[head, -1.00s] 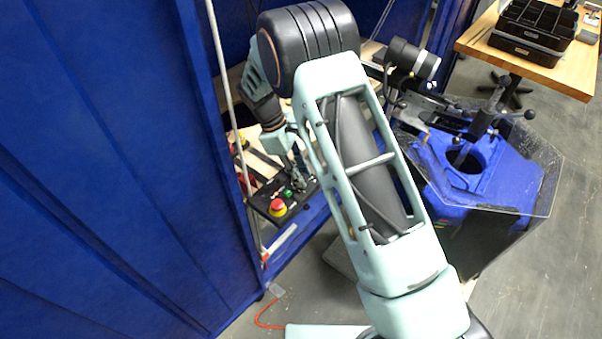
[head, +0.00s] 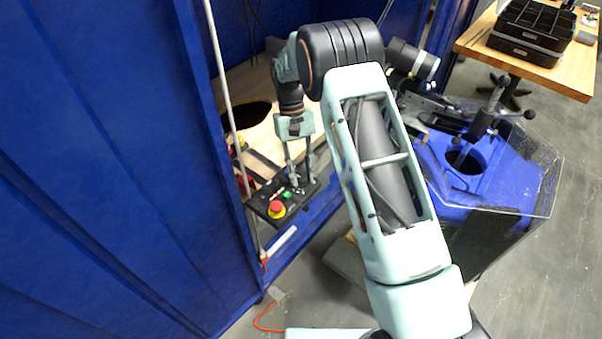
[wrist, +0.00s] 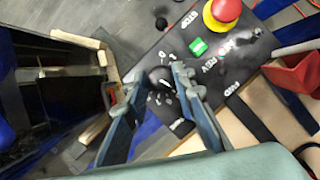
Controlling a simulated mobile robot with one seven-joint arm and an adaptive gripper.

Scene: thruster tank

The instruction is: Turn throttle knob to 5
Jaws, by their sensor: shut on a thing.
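The black control panel (head: 262,203) sits low at the edge of the blue-curtained bay. It also shows in the wrist view (wrist: 222,66), with white markings. The throttle knob (wrist: 160,75) is a small dark round shape among printed numbers, mostly hidden between my fingertips. My gripper (wrist: 164,79) is shut on it, one finger on each side. In the head view my gripper (head: 300,182) reaches down to the panel's right part. Which number the knob points to cannot be read.
A red stop button on yellow (wrist: 222,12) and a green button (wrist: 198,47) are close to my fingers. A red object (wrist: 295,82) stands beside the panel. A pale pole (head: 222,82) rises left of the arm. A blue machine with a clear guard (head: 500,170) stands right.

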